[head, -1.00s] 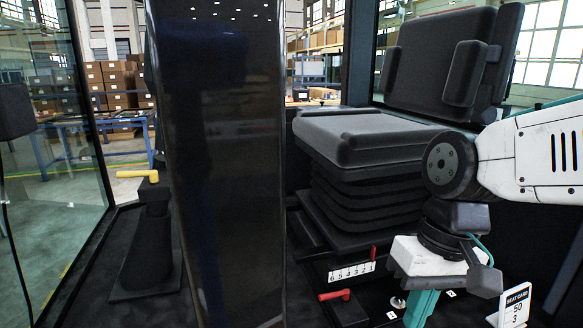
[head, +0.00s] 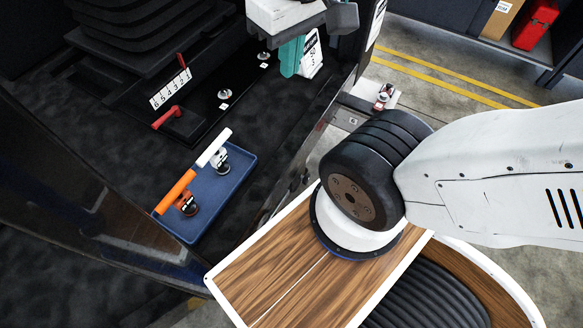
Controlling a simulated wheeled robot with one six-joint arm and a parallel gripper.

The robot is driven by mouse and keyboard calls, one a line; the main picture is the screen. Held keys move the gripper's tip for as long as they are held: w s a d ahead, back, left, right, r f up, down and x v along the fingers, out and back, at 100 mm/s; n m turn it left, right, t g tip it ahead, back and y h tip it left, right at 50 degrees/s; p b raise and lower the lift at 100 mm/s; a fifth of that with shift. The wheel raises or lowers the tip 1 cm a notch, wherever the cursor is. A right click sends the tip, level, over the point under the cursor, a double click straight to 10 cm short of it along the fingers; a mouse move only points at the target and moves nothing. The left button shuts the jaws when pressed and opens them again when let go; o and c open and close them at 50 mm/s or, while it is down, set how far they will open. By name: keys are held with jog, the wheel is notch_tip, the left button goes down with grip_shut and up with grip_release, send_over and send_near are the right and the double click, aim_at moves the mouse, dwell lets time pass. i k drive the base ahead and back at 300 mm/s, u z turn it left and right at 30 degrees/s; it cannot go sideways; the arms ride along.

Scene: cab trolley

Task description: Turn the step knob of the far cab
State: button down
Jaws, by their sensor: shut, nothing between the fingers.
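The seat base of a cab shows at the upper left of the head view. Beside it is a white numbered scale (head: 170,88) with a red pointer. A red-handled lever (head: 167,117) lies in front of the scale. Two small silver knobs stand on the dark floor strip, one nearer (head: 225,95) and one farther (head: 263,56), each with a small white label. I cannot tell which is the step knob. My gripper (head: 290,66), with teal fingers, is shut and empty at the top, right of the farther knob in the picture. Whether it touches anything is unclear.
A white card (head: 312,58) stands behind my gripper. A small red-and-silver fitting (head: 383,97) sits outside the cab. A wood-topped surface (head: 265,275) fills the lower middle.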

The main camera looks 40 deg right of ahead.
aim_at(305, 179)
jog(key=k, duration=0.5)
jog(key=z, duration=2.3)
jog(key=k, duration=1.05)
jog(key=u, duration=2)
jog(key=i, duration=0.5)
jog(key=u, duration=0.15)
